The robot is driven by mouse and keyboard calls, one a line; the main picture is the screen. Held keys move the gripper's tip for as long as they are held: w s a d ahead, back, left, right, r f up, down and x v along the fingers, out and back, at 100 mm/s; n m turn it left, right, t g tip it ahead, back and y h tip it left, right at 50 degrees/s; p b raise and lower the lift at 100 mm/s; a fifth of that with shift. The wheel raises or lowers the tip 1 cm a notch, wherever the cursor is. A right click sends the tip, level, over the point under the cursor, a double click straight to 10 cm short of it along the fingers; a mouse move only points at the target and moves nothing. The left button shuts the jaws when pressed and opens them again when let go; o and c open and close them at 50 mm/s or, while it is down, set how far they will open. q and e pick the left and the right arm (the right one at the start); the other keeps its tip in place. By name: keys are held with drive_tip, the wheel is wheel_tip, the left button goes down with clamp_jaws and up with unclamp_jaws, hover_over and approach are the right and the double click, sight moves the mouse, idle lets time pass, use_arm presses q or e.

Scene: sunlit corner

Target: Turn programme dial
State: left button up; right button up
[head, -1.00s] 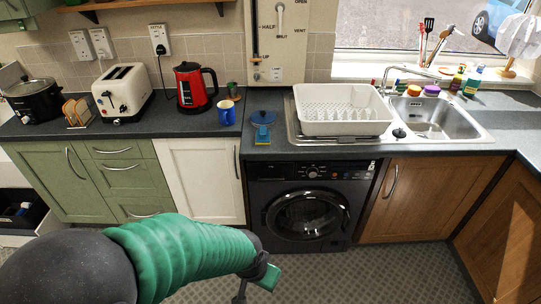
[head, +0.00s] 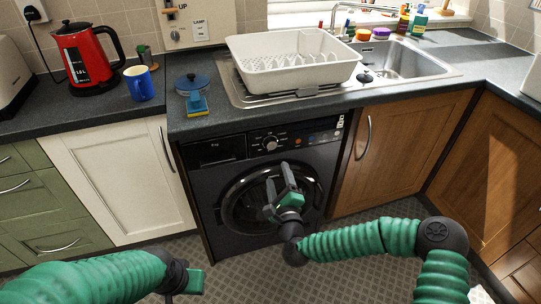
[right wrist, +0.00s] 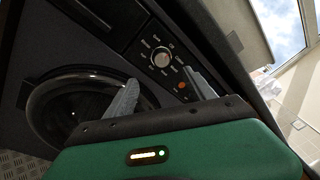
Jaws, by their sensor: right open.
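The programme dial (head: 270,143) is a silver round knob on the control panel of the black washing machine (head: 225,178). In the right wrist view the dial (right wrist: 161,57) shows beyond the fingers, with printed labels around it. My right gripper (head: 279,186) is open and empty, in front of the machine's round door and below the dial. Its two fingers (right wrist: 160,95) show apart in the right wrist view, and the dial lies between their tips in the picture, not touched. My left gripper (head: 190,280) is low at the left; its jaws are not clear.
A wooden cupboard (head: 395,155) and a white cupboard (head: 120,185) flank the machine. The floor in front is clear.

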sight(272, 147)
drive_tip(key=w, duration=0.4)
drive_tip(key=w+a+b, duration=0.1)
drive_tip(key=w, duration=0.3)
drive_tip(key=w+b, duration=0.1)
drive_tip(key=w, duration=0.3)
drive_tip(key=shift+a+f, duration=0.2)
drive_tip(key=shift+w+a+r+b, duration=0.1)
drive_tip(key=shift+w+a+b, duration=0.15)
drive_tip(key=shift+w, duration=0.3)
drive_tip(key=shift+d, duration=0.15)
drive_tip(key=shift+c, duration=0.2)
drive_tip(key=shift+c, duration=1.3)
drive_tip(key=c, duration=1.1)
drive_tip(key=shift+o, duration=0.2)
